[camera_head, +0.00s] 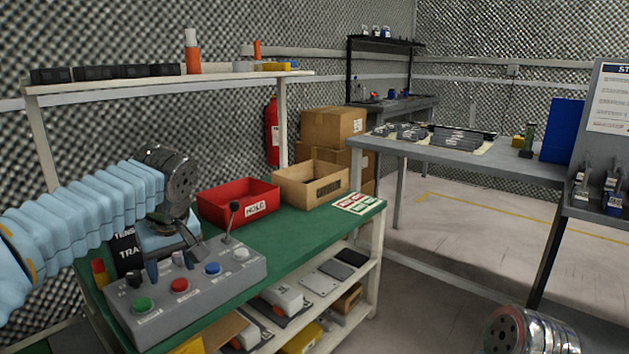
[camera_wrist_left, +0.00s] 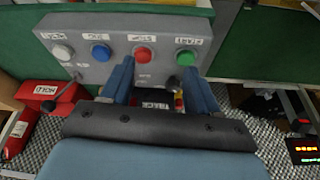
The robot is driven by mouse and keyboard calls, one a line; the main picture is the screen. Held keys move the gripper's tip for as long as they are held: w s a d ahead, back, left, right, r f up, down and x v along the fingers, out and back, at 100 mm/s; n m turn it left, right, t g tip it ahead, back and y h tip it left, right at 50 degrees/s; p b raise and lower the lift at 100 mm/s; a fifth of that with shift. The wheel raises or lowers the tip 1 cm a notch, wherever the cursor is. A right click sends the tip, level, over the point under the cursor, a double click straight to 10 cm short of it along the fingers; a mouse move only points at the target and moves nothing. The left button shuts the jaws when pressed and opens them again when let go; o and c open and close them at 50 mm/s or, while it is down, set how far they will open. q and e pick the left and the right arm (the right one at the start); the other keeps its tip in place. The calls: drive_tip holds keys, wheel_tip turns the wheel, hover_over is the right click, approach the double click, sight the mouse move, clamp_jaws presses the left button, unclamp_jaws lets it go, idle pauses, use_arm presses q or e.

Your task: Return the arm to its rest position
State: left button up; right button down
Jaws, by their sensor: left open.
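My left arm comes in from the left in a light blue sleeve. Its gripper (camera_head: 171,265) points down over the back of the grey control box (camera_head: 225,285) on the green bench. In the left wrist view my left gripper (camera_wrist_left: 157,82) shows two blue fingers spread apart with nothing held between them. The box carries a green button (camera_head: 141,304), a red button (camera_head: 180,286), a blue button (camera_head: 212,269), a white button (camera_head: 241,254) and a lever (camera_head: 231,219). Whether the fingers touch the box is unclear. Of my right arm only a metal wrist part shows, at lower right; its gripper is hidden.
A red bin (camera_head: 238,203) and an open cardboard box (camera_head: 310,184) stand behind the control box. A white shelf (camera_head: 170,80) runs above the bench (camera_head: 290,238). A grey table (camera_head: 465,160) stands to the right. The floor (camera_head: 470,240) between is clear.

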use_arm(q)
drive_tip(key=d+f+m+g+h, duration=0.1)
drive_tip(key=d+f+m+h, duration=0.3)
drive_tip(key=f, duration=1)
drive_tip(key=d+f+m+g, duration=0.1)
drive_tip(key=d+f, duration=0.5)
drive_tip(key=f, duration=0.8)
drive_tip(key=s+d+f+m+h, duration=0.1)
drive_tip(key=s+d+f, duration=0.15)
drive_tip(key=f, duration=0.35)
drive_tip(key=s+d+f+h, duration=0.1)
drive_tip(key=s+d+f, duration=0.1)
drive_tip(key=s+f, duration=0.35)
drive_tip(key=s+f+h, duration=0.1)
drive_tip(key=s+f, duration=1)
drive_tip(key=s, duration=0.2)
drive_tip(key=shift+d+f, duration=0.2)
